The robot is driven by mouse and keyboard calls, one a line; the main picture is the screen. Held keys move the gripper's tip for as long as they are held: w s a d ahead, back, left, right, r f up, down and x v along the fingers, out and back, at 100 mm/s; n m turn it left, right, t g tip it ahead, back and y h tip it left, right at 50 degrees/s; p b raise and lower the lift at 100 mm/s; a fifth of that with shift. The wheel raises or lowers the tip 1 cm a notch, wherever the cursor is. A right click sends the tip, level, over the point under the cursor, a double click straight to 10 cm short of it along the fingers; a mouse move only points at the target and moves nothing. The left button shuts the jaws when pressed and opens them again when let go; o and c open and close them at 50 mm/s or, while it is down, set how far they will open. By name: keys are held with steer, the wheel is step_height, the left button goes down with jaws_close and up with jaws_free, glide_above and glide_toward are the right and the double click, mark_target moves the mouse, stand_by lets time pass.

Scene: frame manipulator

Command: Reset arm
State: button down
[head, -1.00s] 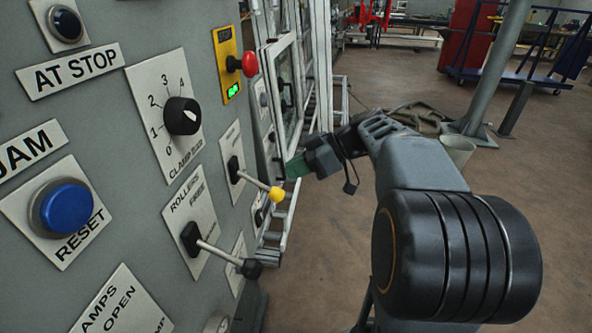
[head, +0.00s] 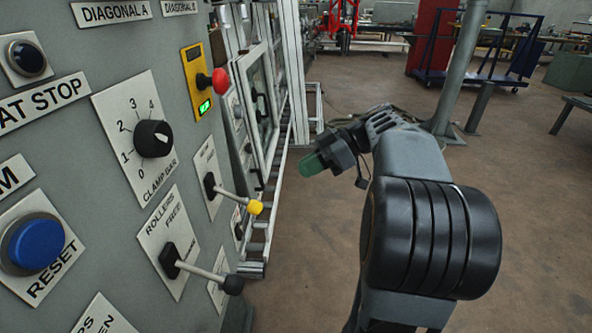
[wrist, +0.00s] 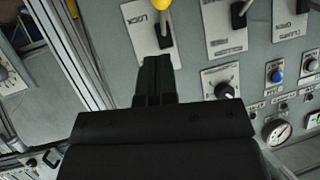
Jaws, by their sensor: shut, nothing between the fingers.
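My gripper (head: 313,165) is at the end of my arm, right of the grey control panel (head: 95,160) in the head view. Open floor shows between it and the panel in that view. Its green fingertips point left towards the panel side. In the wrist view my gripper (wrist: 154,62) is shut with its dark fingers together and nothing between them. Beyond the fingertips there is a lever plate marked LOCK (wrist: 148,30) with a yellow knob (wrist: 162,4).
The panel carries a yellow-knobbed lever (head: 254,207), a black-knobbed lever (head: 233,284), a red emergency button (head: 220,81), a clamp bar dial (head: 153,139) and a blue reset button (head: 36,244). A grey post (head: 460,70) stands behind my arm. The floor (head: 520,190) at right is clear.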

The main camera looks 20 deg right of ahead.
steer(key=shift+s+d+r, duration=0.2)
steer(key=shift+d, duration=0.4)
steer(key=s+f+m+g+h+p, duration=0.1)
steer(key=s+f+m+h+p, duration=0.2)
steer(key=m, duration=0.5)
steer(key=s+f+m+h+p, duration=0.1)
steer(key=f+m+h+p, duration=0.1)
steer(key=f+m+h, duration=0.35)
steer(key=s+a+r+h+p, duration=0.1)
steer(key=s+a+r+p, duration=0.2)
steer(key=a+r+p, duration=0.1)
steer(key=s+a+r+t+h+p, duration=0.1)
steer(key=s+a+r+h+p, duration=0.1)
steer(key=a+r+p, duration=0.3)
step_height(320, 180, up, 2)
steer(key=p, duration=0.3)
steer(key=shift+s+a, duration=0.3)
steer(key=shift+s, duration=0.1)
